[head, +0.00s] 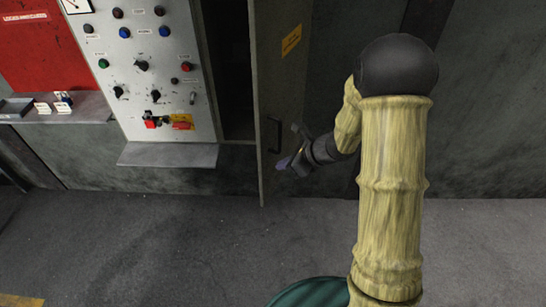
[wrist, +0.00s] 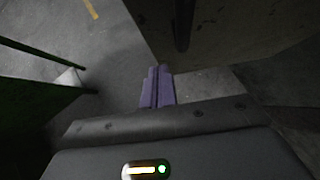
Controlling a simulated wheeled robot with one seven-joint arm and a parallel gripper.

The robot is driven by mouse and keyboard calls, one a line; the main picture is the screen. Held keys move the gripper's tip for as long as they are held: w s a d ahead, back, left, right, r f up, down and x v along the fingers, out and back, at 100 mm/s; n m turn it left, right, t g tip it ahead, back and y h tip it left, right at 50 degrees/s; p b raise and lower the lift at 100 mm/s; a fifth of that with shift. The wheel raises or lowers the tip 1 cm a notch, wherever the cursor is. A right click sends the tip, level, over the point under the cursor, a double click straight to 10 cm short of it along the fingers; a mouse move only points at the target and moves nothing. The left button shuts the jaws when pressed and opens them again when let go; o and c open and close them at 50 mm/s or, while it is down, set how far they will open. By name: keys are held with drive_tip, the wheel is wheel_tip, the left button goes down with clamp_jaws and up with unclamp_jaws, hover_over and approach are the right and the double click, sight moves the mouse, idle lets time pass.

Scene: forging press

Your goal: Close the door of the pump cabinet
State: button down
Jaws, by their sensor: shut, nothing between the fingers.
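The grey pump cabinet door (head: 283,85) stands open in the middle of the head view, with a dark gap to its left. It has a dark bar handle (head: 274,136) and a yellow label (head: 291,40). My gripper (head: 283,163) is on the handle side of the door, just below and right of the handle, empty. In the wrist view its purple fingers (wrist: 158,70) are together. The door face (wrist: 240,35) and a dark bar, apparently the handle (wrist: 184,25), lie ahead of the fingertips. I cannot tell whether the gripper touches the door.
Left of the opening (head: 232,75) is a control panel (head: 150,65) with buttons and knobs, and a ledge (head: 168,155) below it. Further left are a red board (head: 38,60) and a shelf (head: 85,110). The floor (head: 150,240) in front is clear.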

sight(264, 162)
drive_tip(key=a, duration=0.1)
drive_tip(key=w+a+p, duration=0.1)
drive_tip(key=a, duration=0.1)
drive_tip(key=shift+w+a+r, duration=0.1)
drive_tip(key=shift+w+r, duration=0.1)
drive_tip(key=shift+w, duration=0.1)
drive_tip(key=shift+w+a+f, duration=0.1)
drive_tip(key=shift+a, duration=0.1)
